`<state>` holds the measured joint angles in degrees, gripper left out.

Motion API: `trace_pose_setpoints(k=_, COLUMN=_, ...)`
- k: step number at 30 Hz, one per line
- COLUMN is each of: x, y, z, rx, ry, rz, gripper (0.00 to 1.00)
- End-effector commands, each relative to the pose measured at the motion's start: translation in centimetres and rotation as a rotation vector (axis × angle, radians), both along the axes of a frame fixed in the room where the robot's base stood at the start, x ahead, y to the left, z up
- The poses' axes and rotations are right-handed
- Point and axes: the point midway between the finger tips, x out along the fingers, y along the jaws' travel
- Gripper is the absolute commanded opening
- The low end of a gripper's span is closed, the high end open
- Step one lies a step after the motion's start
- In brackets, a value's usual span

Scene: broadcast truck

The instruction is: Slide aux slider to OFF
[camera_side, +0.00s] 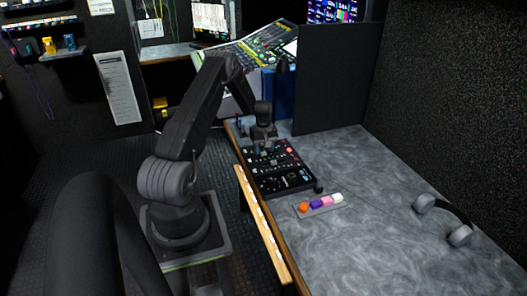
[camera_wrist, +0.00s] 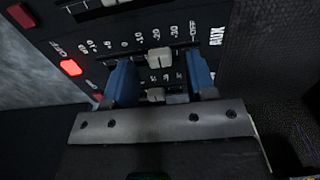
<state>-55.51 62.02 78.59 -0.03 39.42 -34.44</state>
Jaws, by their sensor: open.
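The control panel (camera_wrist: 105,45) fills the upper wrist view, with "AUX" printed at the right beside a dB scale ending in "OFF". A pale slider knob (camera_wrist: 159,58) sits below that scale, around its -20 to -30 marks and left of "OFF". A second pale knob (camera_wrist: 156,95) is nearer the gripper's base. My gripper (camera_wrist: 160,60) is open, its blue fingers left and right of the knobs with gaps showing. Contact with the panel cannot be told. In the side view my gripper (camera_side: 264,146) is low over the black panel (camera_side: 285,182).
A lit red button (camera_wrist: 70,67) is left of the fingers. On the grey desk (camera_side: 370,230) are a strip of coloured buttons (camera_side: 320,204) and headphones (camera_side: 445,218). A dark partition (camera_side: 335,80) stands behind the panel. The desk's middle is clear.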

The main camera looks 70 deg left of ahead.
Motion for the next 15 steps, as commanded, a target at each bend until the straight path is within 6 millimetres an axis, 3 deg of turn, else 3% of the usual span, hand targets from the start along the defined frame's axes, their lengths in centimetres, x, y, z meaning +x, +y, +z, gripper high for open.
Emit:
trace_pose_setpoints(k=5, x=0.02, y=0.01, z=-1.24, rx=0.000, ry=0.000, rz=0.000, gripper=0.51)
trace_pose_setpoints(k=14, x=0.01, y=0.02, z=-1.40, rx=0.001, ry=-0.001, rz=0.000, gripper=0.51)
trace_pose_setpoints(k=15, x=0.01, y=0.01, z=-1.40, rx=0.001, ry=-0.001, rz=0.000, gripper=0.47)
